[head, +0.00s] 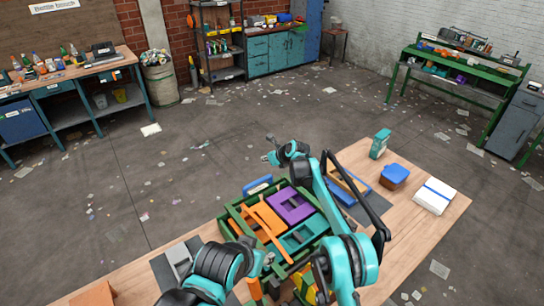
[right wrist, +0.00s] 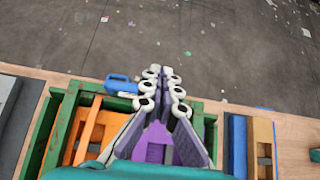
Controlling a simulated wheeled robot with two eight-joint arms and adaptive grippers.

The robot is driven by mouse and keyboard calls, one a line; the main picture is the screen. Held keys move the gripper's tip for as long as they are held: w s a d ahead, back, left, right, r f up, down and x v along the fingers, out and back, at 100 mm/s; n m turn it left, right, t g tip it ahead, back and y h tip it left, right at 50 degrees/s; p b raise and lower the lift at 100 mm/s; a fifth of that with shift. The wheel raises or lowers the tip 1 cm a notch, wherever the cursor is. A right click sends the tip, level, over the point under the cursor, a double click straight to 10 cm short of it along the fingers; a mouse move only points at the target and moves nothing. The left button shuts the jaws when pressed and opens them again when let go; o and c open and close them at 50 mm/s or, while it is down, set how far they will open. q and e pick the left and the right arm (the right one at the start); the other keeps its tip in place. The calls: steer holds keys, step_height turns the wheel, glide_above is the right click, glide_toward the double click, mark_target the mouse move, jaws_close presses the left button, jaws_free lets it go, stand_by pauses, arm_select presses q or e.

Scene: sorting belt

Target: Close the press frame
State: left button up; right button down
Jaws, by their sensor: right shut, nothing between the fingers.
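The green frame (head: 226,222) sits on the wooden table and holds an orange piece (head: 262,218), a purple piece (head: 292,204) and a teal piece (head: 303,233). A blue handle-like part (head: 257,184) stands at its far edge; it also shows in the right wrist view (right wrist: 121,84). My right gripper (head: 270,147) is beyond the far edge of the frame; in the right wrist view its fingers (right wrist: 162,78) are together and empty, just right of the blue part. My left arm is at the bottom; its fingers are too unclear to judge. My arms hide the near side of the frame.
To the right on the table are a blue tray (head: 343,193) with a tan piece, a teal box (head: 380,143), a blue-topped brown container (head: 394,177) and a white box (head: 434,196). A grey piece (head: 180,261) lies left. Floor beyond the table is open.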

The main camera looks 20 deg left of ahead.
steer(key=shift+w+a+f, duration=0.15)
steer(key=shift+a+f, duration=0.05)
steer(key=shift+f, duration=0.2)
steer(key=shift+w+a+f, duration=0.15)
steer(key=shift+f, duration=0.25)
steer(key=shift+d+r, duration=0.1)
steer(key=v, duration=1.1)
steer(key=shift+s+d+r, duration=0.2)
steer(key=shift+s+d, duration=0.05)
steer(key=shift+d, duration=0.1)
